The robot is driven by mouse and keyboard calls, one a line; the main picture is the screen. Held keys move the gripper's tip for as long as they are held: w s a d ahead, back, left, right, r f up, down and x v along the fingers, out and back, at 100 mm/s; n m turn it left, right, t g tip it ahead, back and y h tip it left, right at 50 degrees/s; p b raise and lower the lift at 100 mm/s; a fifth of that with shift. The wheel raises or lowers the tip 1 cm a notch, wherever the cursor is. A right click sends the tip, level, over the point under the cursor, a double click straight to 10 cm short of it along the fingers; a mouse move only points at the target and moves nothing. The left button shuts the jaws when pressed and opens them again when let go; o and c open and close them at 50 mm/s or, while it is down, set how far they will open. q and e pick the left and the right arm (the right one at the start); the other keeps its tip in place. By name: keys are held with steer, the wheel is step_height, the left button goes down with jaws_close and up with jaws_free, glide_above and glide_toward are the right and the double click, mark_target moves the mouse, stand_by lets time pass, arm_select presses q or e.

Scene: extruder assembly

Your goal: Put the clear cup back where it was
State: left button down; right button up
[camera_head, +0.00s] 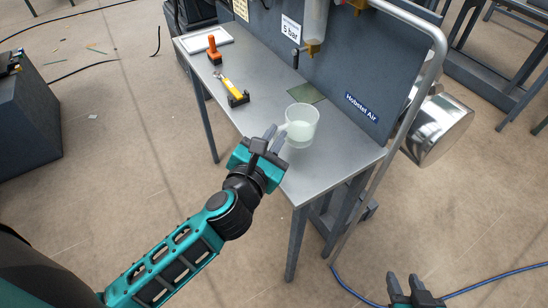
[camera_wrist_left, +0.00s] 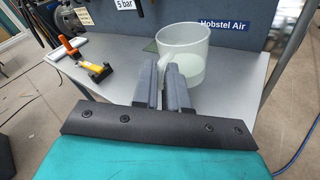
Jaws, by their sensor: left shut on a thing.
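The clear cup (camera_head: 302,127) is a translucent mug with pale contents. It is upright over the right part of the grey table (camera_head: 262,82); I cannot tell whether its base touches the top. My left gripper (camera_head: 274,136) is shut on the cup's handle, at the cup's near left side. In the left wrist view the cup (camera_wrist_left: 184,50) is just beyond the fingers (camera_wrist_left: 166,80), which hide part of the handle. My right gripper (camera_head: 413,287) is at the bottom right edge, away from the table. Its fingers look apart, with nothing between them.
A dark green square plate (camera_head: 306,93) lies behind the cup. A yellow tool in a black holder (camera_head: 236,95), an orange-handled tool (camera_head: 214,51) and a white tray (camera_head: 207,38) are further left. A dark back panel (camera_head: 350,60) and a grey tube frame (camera_head: 436,70) bound the table.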

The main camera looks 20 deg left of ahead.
arm_select(q)
step_height(320, 180, down, 5)
steer(key=b, duration=0.2)
steer(key=shift+r+b, duration=0.1)
steer(key=shift+b, duration=0.25)
steer(key=shift+r, duration=0.15)
steer(key=c, duration=1.6)
jaws_free()
steer(key=o, duration=0.5)
steer(key=shift+c, duration=0.2)
